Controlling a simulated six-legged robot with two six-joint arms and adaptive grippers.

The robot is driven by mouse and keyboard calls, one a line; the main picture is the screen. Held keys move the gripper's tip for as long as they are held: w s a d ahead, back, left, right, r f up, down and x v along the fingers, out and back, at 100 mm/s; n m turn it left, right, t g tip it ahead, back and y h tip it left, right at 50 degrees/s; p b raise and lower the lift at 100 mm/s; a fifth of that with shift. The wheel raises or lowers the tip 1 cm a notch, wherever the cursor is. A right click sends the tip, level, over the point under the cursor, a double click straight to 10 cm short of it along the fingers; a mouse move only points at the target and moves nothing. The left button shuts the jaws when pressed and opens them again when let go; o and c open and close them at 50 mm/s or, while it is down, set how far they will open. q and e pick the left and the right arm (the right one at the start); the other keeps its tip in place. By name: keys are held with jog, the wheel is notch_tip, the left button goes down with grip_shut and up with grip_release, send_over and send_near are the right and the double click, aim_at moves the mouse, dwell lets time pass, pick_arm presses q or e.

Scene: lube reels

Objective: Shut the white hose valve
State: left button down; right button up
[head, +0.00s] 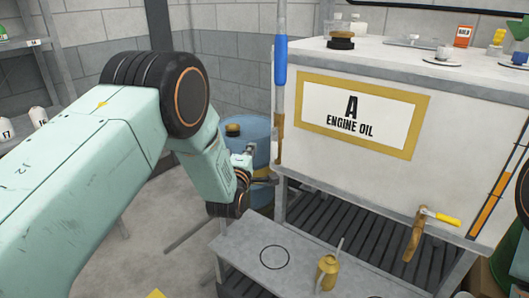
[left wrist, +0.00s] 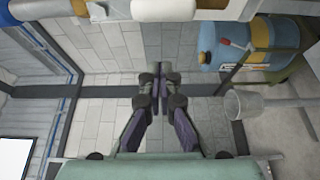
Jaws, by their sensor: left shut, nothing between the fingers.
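I cannot pick out a white hose valve with certainty in either view. A yellow-handled valve (head: 438,216) with a brown spout sits low on the front of the white engine oil tank (head: 450,130). My left gripper (head: 264,181) is beside the tank's left corner, in front of a blue drum. In the left wrist view its dark fingers (left wrist: 160,82) are together and empty. A small red-tipped part (left wrist: 225,42) shows in front of the blue drum there; I cannot tell what it is. My right gripper does not show.
The blue drum (head: 258,135) stands behind my left gripper. A grey bench (head: 240,250) bears a yellow oil can (head: 327,272). A blue-and-brown upright tube (head: 280,60) runs at the tank's left corner. A translucent bucket (left wrist: 248,104) shows in the left wrist view. Open floor lies left.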

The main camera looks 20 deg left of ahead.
aim_at(274, 143)
pick_arm(q)
jog(key=d, duration=0.2)
jog(key=w+d, duration=0.1)
jog(key=shift+d, duration=0.4)
jog(key=shift+w+a, duration=0.1)
